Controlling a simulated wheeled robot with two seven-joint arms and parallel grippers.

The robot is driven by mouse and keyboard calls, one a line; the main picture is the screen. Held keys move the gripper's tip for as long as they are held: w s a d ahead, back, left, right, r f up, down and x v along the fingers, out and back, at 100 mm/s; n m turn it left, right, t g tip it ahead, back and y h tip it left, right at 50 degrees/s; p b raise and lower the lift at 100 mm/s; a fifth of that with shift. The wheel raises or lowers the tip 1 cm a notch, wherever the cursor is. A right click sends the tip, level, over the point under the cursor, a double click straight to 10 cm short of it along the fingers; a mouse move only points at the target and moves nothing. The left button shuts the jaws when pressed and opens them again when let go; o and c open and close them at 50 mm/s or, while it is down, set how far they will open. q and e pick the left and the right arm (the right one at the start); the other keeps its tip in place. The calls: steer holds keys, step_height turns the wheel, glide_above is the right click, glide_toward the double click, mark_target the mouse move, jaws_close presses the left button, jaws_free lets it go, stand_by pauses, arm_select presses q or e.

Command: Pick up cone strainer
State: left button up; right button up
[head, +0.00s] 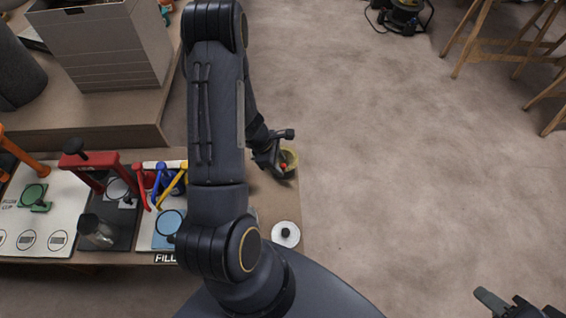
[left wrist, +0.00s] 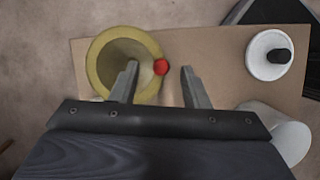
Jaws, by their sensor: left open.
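The cone strainer (left wrist: 108,52) looks like a hollow yellow cone with a pale rim and a red knob on its right side in the left wrist view. In the head view, the strainer (head: 291,157) is at the bench's right edge, partly hidden by my left gripper (head: 280,152). In the left wrist view, my left gripper (left wrist: 158,72) is open, one finger over the cone's mouth and the other right of the red knob. Contact cannot be told. My right gripper (head: 515,303) is partly in view at the bottom right, far from the strainer; its jaw state is unclear.
A white round lid with a black knob (head: 286,234) lies on the bench near the strainer. Red, blue and yellow clamp-like tools (head: 160,180), a red stand (head: 85,160) and a clear jar (head: 95,230) stand left of my arm. Open floor lies right of the bench.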

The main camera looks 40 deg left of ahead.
arm_select(q)
steer(key=shift+x, duration=1.1)
jaws_close()
steer(key=shift+r, duration=0.1)
